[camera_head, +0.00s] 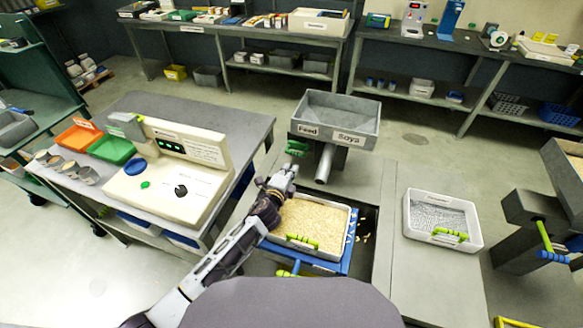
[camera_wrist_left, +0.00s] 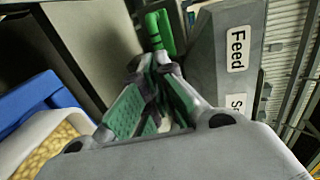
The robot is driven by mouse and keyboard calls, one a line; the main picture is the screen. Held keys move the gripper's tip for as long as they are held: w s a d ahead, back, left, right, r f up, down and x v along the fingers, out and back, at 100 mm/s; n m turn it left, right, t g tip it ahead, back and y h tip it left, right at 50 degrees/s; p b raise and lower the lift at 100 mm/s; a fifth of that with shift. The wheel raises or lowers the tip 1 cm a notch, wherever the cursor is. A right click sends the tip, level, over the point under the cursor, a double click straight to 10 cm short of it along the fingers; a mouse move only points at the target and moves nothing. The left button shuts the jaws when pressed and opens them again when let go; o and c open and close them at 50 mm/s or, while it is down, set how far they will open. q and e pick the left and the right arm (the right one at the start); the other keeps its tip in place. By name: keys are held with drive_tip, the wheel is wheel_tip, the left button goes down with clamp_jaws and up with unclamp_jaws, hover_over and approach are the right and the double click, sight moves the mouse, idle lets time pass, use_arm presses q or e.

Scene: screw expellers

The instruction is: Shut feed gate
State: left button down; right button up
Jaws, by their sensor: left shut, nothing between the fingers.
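The feed hopper (camera_head: 335,118) is a grey bin labelled "Feed" and "Soya", on a stand with a spout pipe (camera_head: 325,163) below it. A green handle (camera_head: 297,148), which appears to be the feed gate's, sticks out at the hopper's lower left. My left gripper (camera_head: 289,170) is just below this handle, shut and empty. In the left wrist view, the green handle (camera_wrist_left: 160,32) stands just beyond my fingertips (camera_wrist_left: 150,66), beside the hopper's "Feed" wall (camera_wrist_left: 228,60). I cannot tell whether the fingers touch it. My right gripper is not in view.
A white tray of pale yellow feed (camera_head: 312,218) sits in a blue carrier (camera_head: 348,250) below the spout. A control panel (camera_head: 168,170) stands on the bench at left. A white tray of grey pieces (camera_head: 442,217) lies at right. Some loose bits lie beside the blue carrier.

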use_arm(q)
drive_tip(key=v, duration=0.6)
idle(0.6)
drive_tip(key=shift+s+a, duration=0.1)
drive_tip(key=shift+a, duration=0.05)
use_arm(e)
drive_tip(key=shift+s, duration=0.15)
